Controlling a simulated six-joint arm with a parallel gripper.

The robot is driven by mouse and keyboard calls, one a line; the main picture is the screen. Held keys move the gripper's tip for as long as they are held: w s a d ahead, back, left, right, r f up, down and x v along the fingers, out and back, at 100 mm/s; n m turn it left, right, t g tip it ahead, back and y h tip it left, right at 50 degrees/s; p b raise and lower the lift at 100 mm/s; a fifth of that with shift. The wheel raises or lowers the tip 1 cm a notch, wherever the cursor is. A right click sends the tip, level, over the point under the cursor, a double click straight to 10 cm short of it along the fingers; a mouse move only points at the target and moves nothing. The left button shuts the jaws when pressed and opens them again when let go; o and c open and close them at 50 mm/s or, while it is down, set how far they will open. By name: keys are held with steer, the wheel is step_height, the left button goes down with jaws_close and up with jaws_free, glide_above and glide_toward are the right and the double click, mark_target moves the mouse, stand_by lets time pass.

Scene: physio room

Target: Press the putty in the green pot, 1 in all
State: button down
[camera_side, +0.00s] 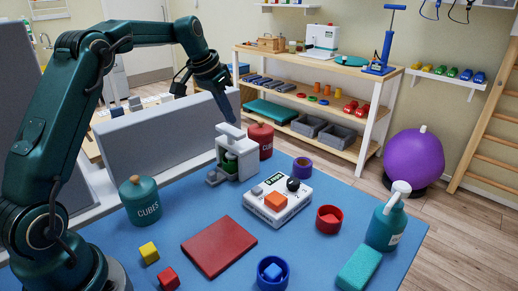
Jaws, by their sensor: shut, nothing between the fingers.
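My gripper (226,112) is shut and points down, its tip just above or touching the white top part of a small press-like device (244,158); I cannot tell which. A green thing (230,157), perhaps the green pot, shows in the opening of that device, partly hidden by its white frame. The putty inside cannot be made out. A small grey part (213,178) sticks out low at the device's left.
The blue mat (190,215) holds a teal jar (139,203), a red jar (262,141), a white control box (281,211), a red pad (218,246), a red pot (329,219), a blue pot (272,274), a purple pot (302,168) and a pump bottle (385,222). A grey panel (165,130) stands behind.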

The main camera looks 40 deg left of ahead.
mark_target(230, 129)
steer(key=shift+f, duration=0.1)
steer(key=shift+f, duration=1.8)
steer(key=shift+r, duration=1.9)
steer(key=shift+w+r, duration=0.1)
steer(key=shift+r, duration=2.9)
steer(key=shift+d, duration=0.1)
